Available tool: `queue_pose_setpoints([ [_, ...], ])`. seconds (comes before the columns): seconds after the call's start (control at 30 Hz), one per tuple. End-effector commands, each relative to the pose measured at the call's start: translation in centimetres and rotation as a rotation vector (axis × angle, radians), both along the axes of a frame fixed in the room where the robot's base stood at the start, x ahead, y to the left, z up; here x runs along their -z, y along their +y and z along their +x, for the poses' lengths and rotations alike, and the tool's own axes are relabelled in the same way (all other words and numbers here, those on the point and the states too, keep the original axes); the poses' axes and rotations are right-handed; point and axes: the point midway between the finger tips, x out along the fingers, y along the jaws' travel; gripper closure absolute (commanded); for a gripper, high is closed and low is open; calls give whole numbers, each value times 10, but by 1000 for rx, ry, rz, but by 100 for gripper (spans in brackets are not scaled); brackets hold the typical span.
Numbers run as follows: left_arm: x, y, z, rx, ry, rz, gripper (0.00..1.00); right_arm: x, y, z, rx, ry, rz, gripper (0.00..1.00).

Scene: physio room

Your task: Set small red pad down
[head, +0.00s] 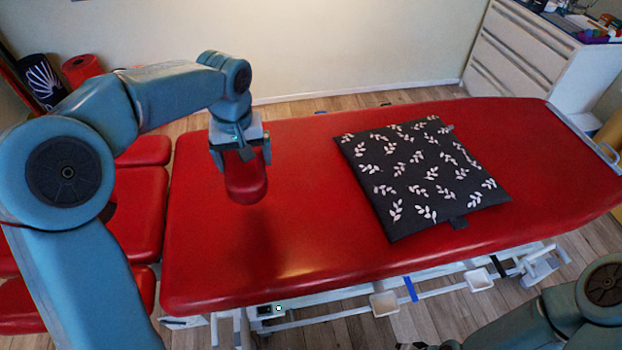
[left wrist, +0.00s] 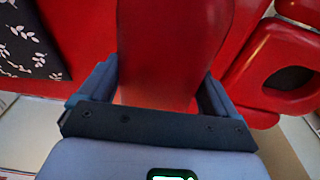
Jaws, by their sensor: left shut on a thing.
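The small red pad (head: 246,181) hangs below my left gripper (head: 242,160) in the head view. My left gripper is shut on it, with one finger on each side. The pad also fills the middle of the left wrist view (left wrist: 165,50), between the two fingers. In the head view the pad is over the left part of the red treatment table (head: 310,170), with a dark shadow on the table below it. Whether the pad touches the table is hard to tell. The fingers of my right gripper are not clearly visible.
A dark cushion with white leaves (head: 425,178) lies on the middle of the table. Red table sections (head: 138,205) are at the left. A white drawer cabinet (head: 530,50) stands at the back right. The table surface around the held pad is clear.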

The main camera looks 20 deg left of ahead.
Motion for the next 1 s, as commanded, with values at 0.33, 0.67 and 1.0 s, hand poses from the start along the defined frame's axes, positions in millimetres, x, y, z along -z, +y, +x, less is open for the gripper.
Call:
queue_pose_setpoints([
  [0.33, 74, -1, -3, 0, 8, -1, 44, 5, 0, 0, 0, 0, 0, 61],
  [0.67, 150, -2, 1, 0, 3, -1, 44, 7, 0, 0, 0, 0, 0, 61],
  [1.0, 188, -2, 2, 0, 4, 0, 44, 8, 0, 0, 0, 0, 0, 61],
])
